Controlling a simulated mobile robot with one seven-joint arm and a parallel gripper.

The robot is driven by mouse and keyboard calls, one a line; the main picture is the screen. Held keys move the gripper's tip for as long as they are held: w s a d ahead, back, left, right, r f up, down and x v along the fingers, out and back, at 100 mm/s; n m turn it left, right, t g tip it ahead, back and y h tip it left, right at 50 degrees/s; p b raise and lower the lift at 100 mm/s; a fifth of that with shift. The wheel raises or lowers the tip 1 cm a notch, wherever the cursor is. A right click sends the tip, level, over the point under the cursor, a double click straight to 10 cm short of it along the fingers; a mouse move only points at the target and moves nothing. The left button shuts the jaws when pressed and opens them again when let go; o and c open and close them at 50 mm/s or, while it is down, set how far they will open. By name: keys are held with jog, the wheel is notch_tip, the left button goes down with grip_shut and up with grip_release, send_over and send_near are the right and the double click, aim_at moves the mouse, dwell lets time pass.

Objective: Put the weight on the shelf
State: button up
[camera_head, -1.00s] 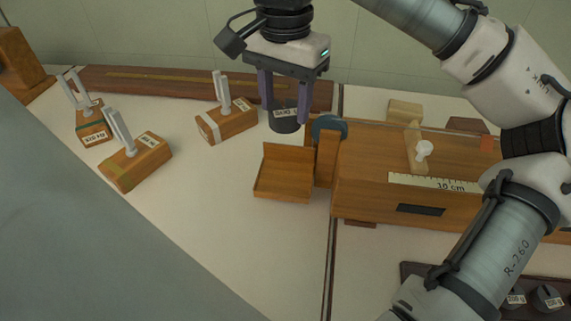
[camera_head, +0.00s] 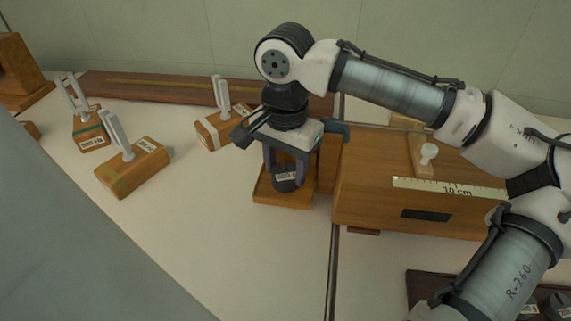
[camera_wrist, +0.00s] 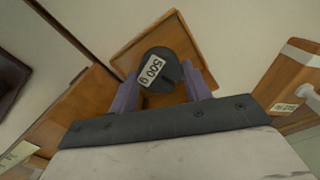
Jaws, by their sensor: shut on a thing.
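The weight (camera_head: 287,183) is a dark cylinder with a white label. In the wrist view the label on the weight (camera_wrist: 155,66) reads 500 g. My gripper (camera_head: 286,172) has its purple fingers shut on the weight, and the fingers also show on both sides of it in the wrist view (camera_wrist: 160,88). The shelf (camera_head: 270,199) is a small wooden ledge on the left end of the wooden bench box. The weight is over the shelf in both views. I cannot tell whether it touches the shelf surface.
The wooden box (camera_head: 380,210) with a 10 cm scale stands right of the shelf. Wooden blocks with upright white forks (camera_head: 133,170) stand on the left. A rack of weights (camera_head: 430,285) lies at lower right.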

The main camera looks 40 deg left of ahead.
aim_at(286, 172)
jog(key=o, duration=1.3)
jog(key=shift+f, duration=0.1)
jog(key=shift+o, duration=0.2)
notch_tip(286, 172, up, 12)
jog(key=p, duration=0.2)
